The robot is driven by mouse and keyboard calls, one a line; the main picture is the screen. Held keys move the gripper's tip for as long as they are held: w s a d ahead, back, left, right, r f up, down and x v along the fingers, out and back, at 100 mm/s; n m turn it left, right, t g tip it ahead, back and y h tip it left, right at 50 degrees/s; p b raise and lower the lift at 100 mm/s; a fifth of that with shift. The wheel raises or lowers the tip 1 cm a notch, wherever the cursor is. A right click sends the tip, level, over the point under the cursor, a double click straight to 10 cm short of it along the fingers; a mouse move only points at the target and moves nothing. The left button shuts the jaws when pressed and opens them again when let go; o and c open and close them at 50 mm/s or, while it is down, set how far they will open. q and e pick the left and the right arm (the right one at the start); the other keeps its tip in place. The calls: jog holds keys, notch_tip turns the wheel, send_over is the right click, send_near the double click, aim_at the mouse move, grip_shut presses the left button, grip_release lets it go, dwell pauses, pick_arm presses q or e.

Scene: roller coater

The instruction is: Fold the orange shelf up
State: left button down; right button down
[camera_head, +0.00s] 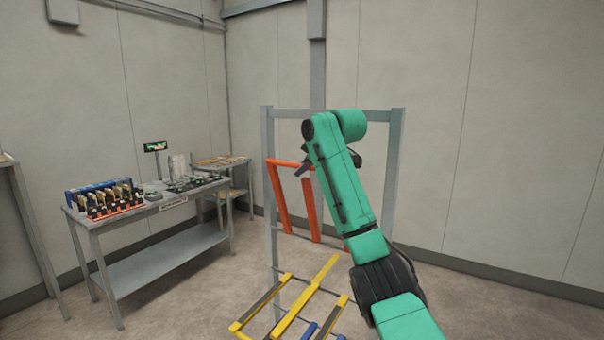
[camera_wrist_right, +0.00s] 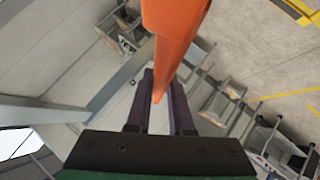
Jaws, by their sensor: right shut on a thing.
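The orange shelf (camera_head: 281,200) is a frame of orange bars on the grey rack. In the head view its bars stand steeply, with a crossbar at their upper end. My right gripper (camera_head: 304,168) is at that crossbar, and my green right arm hides the shelf's right part. In the right wrist view the purple fingers of the gripper (camera_wrist_right: 160,105) are on either side of an orange bar (camera_wrist_right: 172,40), shut on it. My left gripper is not in view.
The grey rack (camera_head: 398,150) stands before the wall. A lower yellow shelf (camera_head: 292,315) juts out from it, with blue parts beneath. A grey worktable (camera_head: 160,258) with trays and parts stands at left. Some floor between table and rack is clear.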

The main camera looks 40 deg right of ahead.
jog(key=shift+d+r, duration=0.1)
jog(key=shift+r, duration=0.1)
jog(key=c, duration=1)
grip_release()
jog(key=shift+c, duration=0.2)
jog(key=shift+o, duration=1.1)
jog(key=shift+d, duration=0.1)
jog(key=shift+w+d+f, duration=0.1)
jog(key=shift+f, duration=0.05)
jog(key=b+v, duration=0.4)
jog(key=v, duration=1)
jog(key=shift+s+r, duration=0.2)
jog(key=shift+s, duration=0.05)
